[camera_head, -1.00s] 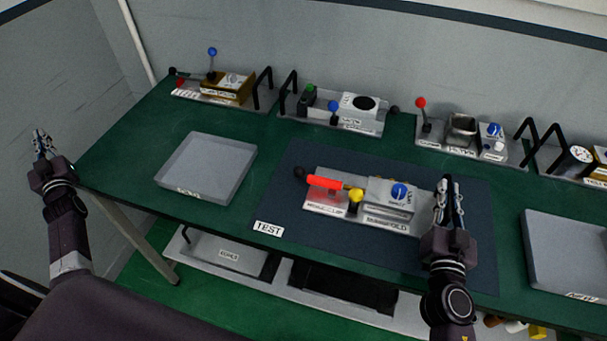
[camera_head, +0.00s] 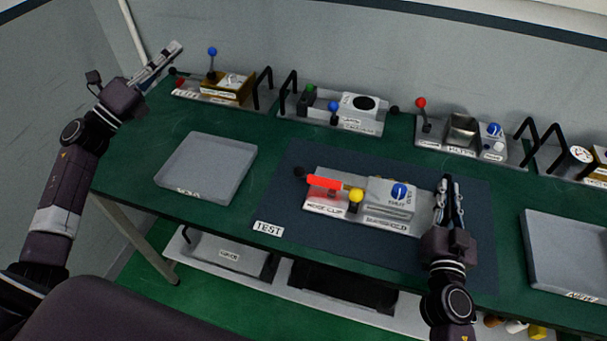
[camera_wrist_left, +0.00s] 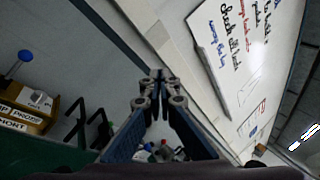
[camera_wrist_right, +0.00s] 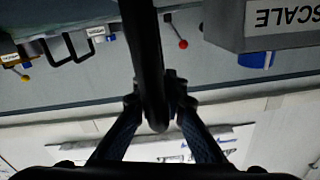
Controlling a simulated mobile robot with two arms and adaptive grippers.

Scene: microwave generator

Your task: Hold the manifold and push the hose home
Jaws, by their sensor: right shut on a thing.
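The manifold (camera_head: 388,207), a grey block with a blue knob, sits on a light plate on the dark test mat. Left of it on the plate is the hose clip part (camera_head: 325,205) with a yellow ball. A red cylinder (camera_head: 323,182), apparently the hose, lies above, its right end toward the manifold; whether it is seated cannot be told. My right gripper (camera_head: 449,190) is at the plate's right end, shut on a black bar handle (camera_wrist_right: 146,50). My left gripper (camera_head: 172,55) is raised at the back left, empty, its fingertips (camera_wrist_left: 157,78) together.
An empty grey tray (camera_head: 205,168) lies left of the mat and another (camera_head: 570,260) right of it. Modules with upright levers and black handles line the bench's back edge, including a filter module (camera_head: 462,132). Green bench is bare between tray and mat.

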